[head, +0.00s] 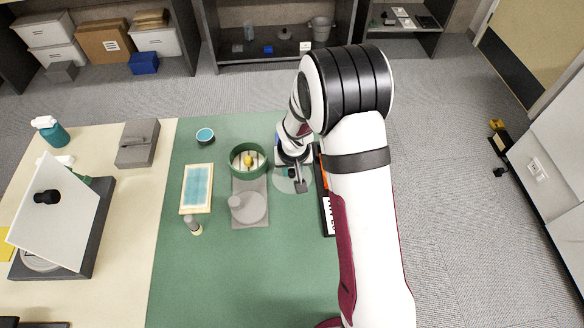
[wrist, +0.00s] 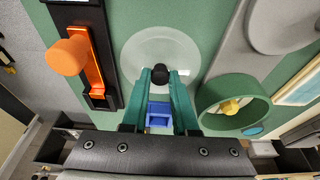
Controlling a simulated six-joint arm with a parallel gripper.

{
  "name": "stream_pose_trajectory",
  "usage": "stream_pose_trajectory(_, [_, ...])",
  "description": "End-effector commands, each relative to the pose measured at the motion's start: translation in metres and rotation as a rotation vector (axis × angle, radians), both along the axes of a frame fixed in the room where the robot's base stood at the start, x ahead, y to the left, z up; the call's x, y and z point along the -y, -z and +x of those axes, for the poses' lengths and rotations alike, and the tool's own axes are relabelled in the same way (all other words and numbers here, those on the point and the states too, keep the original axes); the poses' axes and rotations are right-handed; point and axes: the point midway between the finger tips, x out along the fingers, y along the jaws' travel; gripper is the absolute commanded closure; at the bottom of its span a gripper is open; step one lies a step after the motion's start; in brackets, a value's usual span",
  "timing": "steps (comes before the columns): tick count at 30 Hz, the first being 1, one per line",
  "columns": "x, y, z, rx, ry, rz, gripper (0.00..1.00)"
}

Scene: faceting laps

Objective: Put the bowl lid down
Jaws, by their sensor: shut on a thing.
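The bowl lid is a clear, round disc with a black knob (wrist: 160,74). My gripper (wrist: 160,76) is shut on that knob, its two teal fingers on either side. In the head view the lid (head: 284,184) shows as a pale disc under my gripper, partly hidden by the wrist. I cannot tell whether it touches the green mat or hangs just above it. The green bowl (head: 249,147) stands left of the lid with a yellow thing inside and is uncovered; it also shows in the wrist view (wrist: 208,97).
A grey plate (head: 240,187) with a grey knobbed disc (head: 252,212) lies beside the bowl. A black holder with an orange handle (wrist: 96,68) is on the lid's other side. The mat's front (head: 235,280) is clear.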

Motion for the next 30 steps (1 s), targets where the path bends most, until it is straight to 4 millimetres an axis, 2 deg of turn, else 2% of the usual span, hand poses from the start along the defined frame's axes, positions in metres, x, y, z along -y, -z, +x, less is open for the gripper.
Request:
stream_pose_trajectory(1, [0.000,0.000,0.000,0.000,0.000,0.000,0.68])
stream_pose_trajectory(5, [0.000,0.000,0.000,0.000,0.000,0.000,0.44])
stream_pose_trajectory(13, [0.000,0.000,0.000,0.001,0.000,0.000,0.43])
stream_pose_trajectory(16, [0.000,-0.008,0.000,0.003,0.000,0.000,0.43])
stream_pose_trajectory(20, [0.000,-0.033,-0.007,0.005,0.000,0.001,0.43])
stream_pose_trajectory(27, [0.000,-0.095,-0.024,0.006,-0.001,0.001,0.43])
stream_pose_trajectory(30, [0.000,-0.111,-0.029,0.003,0.000,0.001,0.43])
